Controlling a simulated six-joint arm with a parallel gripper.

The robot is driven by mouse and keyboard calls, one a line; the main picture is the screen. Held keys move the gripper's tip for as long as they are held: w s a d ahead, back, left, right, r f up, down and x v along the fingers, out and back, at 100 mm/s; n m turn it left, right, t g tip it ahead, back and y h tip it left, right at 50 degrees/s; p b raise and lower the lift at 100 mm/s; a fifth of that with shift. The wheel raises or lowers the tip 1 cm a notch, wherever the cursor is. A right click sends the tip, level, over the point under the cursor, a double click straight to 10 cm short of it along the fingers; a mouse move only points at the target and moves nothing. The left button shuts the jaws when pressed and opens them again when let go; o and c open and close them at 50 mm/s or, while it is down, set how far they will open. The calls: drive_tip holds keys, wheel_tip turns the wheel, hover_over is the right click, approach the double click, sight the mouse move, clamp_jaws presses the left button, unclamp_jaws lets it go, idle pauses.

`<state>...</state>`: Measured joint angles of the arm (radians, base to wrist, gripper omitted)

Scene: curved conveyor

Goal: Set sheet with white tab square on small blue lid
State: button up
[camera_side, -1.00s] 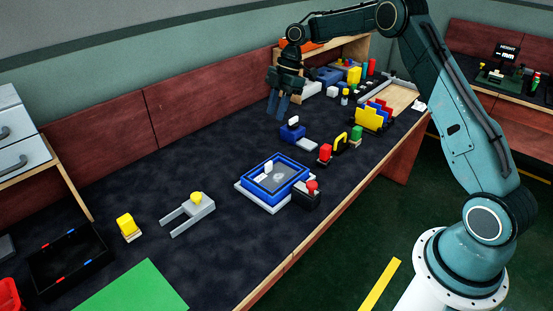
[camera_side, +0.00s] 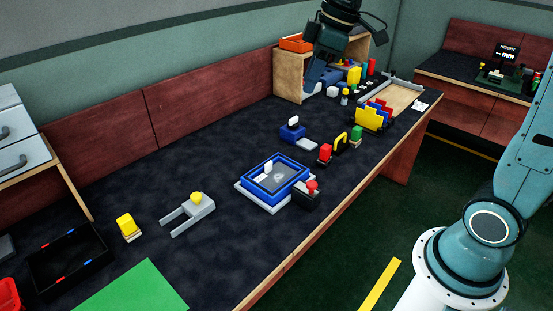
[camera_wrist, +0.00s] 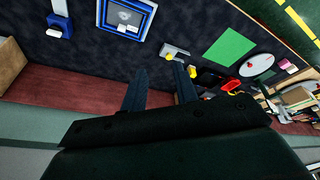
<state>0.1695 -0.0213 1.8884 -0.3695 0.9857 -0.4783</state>
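A grey sheet (camera_side: 283,180) with an upright white tab (camera_side: 268,168) lies inside a blue-rimmed tray (camera_side: 249,182) at mid-table. The tray and sheet also show at the top of the wrist view (camera_wrist: 125,16). A small blue piece with a white knob (camera_side: 292,132) stands behind it, beside a pale flat plate (camera_side: 306,145); it may be the small blue lid, but I cannot tell surely. My gripper (camera_side: 316,84) is high toward the back, before the wooden shelf, away from both. In the wrist view its two fingers (camera_wrist: 159,69) are apart with nothing between them.
A red-knobbed black block (camera_side: 308,196) touches the tray's near right. Red, yellow and green pieces and a yellow rack (camera_side: 369,119) stand to the right. A grey fork-shaped piece (camera_side: 190,213), black box (camera_side: 68,261) and green mat (camera_side: 135,289) are left. Dark table between is clear.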

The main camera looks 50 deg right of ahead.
drive_tip(key=s+f+m+t+h, duration=0.1)
drive_tip(key=s+m, duration=0.6)
drive_tip(key=s, duration=1.3)
wheel_tip(320, 180, down, 2)
drive_tip(key=shift+f+t+h, duration=0.1)
drive_tip(key=shift+t+h, duration=0.3)
drive_tip(key=shift+t, duration=0.2)
